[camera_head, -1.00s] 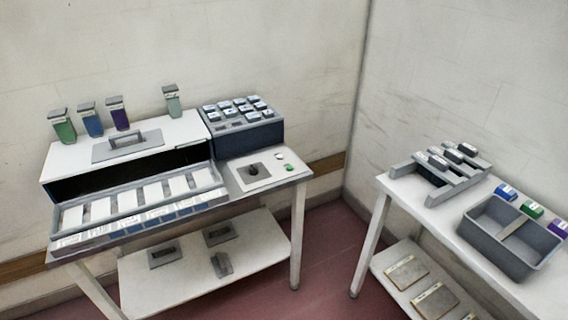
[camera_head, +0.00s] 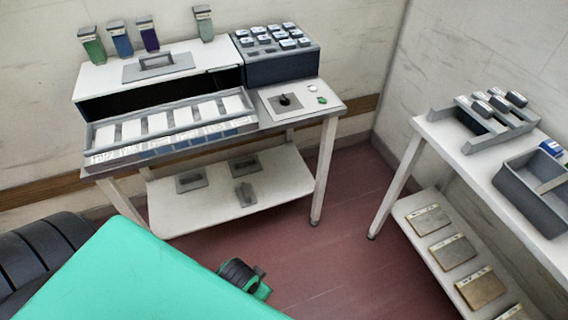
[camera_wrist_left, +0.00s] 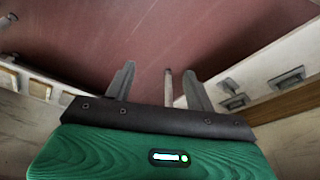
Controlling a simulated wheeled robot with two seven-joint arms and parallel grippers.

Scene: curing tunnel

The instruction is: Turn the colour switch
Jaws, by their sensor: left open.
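The colour switch appears to be the small black knob (camera_head: 284,101) on a grey plate, set in the right part of the left table's top. A white button (camera_head: 312,87) and a green button (camera_head: 321,100) are beside it. My left gripper (camera_wrist_left: 160,85) shows in the left wrist view with its two fingers apart and nothing between them. It points toward the red floor, away from the switch, which that view does not show. In the head view my green arm parts fill the lower left, and the fingers cannot be made out. My right gripper is not in view.
A white machine with a slotted tray (camera_head: 172,145) and a dark blue block of labelled buttons (camera_head: 280,66) stand left of and behind the switch. The right table (camera_head: 455,163) bears a rack and a grey bin (camera_head: 530,200). Red floor (camera_head: 345,215) lies open between the tables.

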